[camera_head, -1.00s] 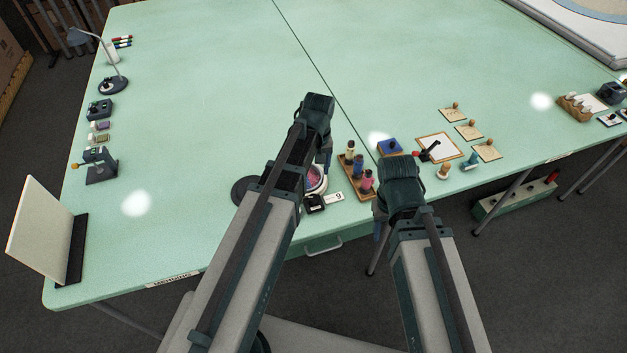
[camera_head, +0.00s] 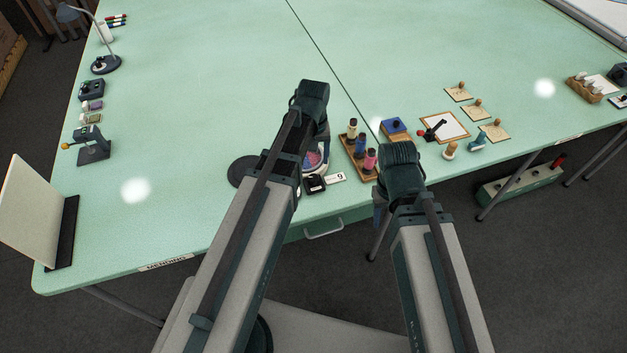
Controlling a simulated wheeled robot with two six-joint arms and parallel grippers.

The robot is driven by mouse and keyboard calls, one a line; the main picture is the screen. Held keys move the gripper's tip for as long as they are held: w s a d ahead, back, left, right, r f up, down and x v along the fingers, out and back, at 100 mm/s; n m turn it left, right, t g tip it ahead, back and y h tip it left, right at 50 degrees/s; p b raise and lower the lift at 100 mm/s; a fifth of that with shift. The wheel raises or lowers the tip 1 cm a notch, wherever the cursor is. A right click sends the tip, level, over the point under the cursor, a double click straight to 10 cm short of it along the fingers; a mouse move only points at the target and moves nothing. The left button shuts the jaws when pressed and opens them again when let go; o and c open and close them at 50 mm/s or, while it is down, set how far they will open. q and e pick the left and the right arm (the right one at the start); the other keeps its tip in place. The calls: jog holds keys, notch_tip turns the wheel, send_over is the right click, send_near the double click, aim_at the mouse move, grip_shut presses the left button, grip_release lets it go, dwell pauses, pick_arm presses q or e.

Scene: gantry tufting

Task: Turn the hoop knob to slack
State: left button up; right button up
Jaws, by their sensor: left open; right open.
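A small round hoop with pink and purple inside (camera_head: 315,160) lies near the table's front edge, partly hidden behind my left arm. A small black block (camera_head: 314,184) sits just in front of it, beside a white card marked 9 (camera_head: 338,177). I cannot tell for sure which part is the hoop knob or how it is set. My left gripper (camera_head: 322,137) is open above the table by the hoop, mostly hidden under its wrist. My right gripper (camera_head: 379,210) is open at the front edge, right of the hoop, its fingers largely hidden by the wrist.
A wooden rack with spools (camera_head: 355,166) stands between my wrists. A blue block (camera_head: 395,126), a framed white board with a black-and-red lever (camera_head: 445,128) and several pegs lie to the right. A dark disc (camera_head: 242,171) lies left of my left arm. The table's middle (camera_head: 220,90) is clear.

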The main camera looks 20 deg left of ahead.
aim_at(314, 177)
pick_arm(q)
notch_tip(314, 177, down, 8)
jog(key=b, duration=0.7)
jog(key=shift+f, duration=0.25)
jog(key=shift+r, duration=0.1)
grip_shut()
